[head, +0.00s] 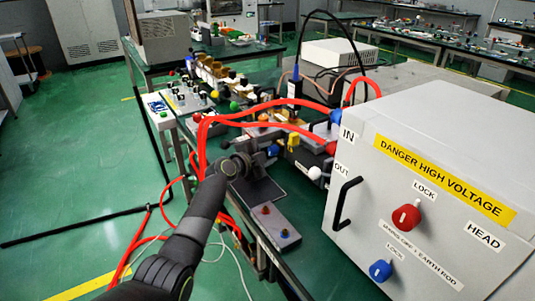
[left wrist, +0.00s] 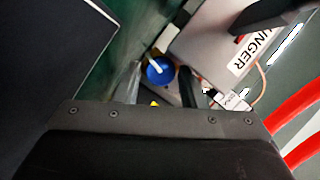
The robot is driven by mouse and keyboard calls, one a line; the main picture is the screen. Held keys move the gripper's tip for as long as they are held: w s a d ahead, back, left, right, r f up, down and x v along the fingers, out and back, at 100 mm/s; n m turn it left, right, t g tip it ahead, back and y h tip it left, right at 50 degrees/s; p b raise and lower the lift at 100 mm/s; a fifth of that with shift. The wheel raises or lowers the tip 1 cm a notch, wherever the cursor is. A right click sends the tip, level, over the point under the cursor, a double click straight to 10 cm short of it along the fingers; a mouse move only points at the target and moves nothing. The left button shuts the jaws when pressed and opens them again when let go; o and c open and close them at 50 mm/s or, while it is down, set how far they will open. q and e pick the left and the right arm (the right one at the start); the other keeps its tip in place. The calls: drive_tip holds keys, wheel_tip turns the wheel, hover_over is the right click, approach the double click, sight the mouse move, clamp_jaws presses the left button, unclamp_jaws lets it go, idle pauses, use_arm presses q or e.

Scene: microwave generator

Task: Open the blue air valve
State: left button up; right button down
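A small round blue valve knob (left wrist: 160,70) with a pale bar across it shows in the left wrist view, between my left fingers and slightly beyond their tips. In the head view, a small blue knob (head: 273,150) sits just right of the left gripper and looks like the same one. My left gripper (left wrist: 160,88) is open, one finger on each side of the knob. No gap or contact can be made out for certain. In the head view the left gripper (head: 258,157) reaches in among the bench equipment, its fingers partly hidden. My right gripper is not in view.
A large white cabinet (head: 430,150) with red and blue lock knobs and a black handle (head: 346,203) stands at right. Red hoses (head: 240,122) loop close around my left arm. A small box with red and blue buttons (head: 272,224) is below the gripper. Open floor lies left.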

use_arm(q)
drive_tip(key=c, duration=0.7)
drive_tip(key=shift+n+g+b, duration=0.3)
drive_tip(key=shift+n+b, duration=0.05)
drive_tip(key=shift+n, duration=0.05)
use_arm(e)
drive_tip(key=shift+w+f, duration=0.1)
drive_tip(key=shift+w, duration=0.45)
use_arm(q)
drive_tip(key=o, duration=0.6)
drive_tip(key=shift+o, duration=0.5)
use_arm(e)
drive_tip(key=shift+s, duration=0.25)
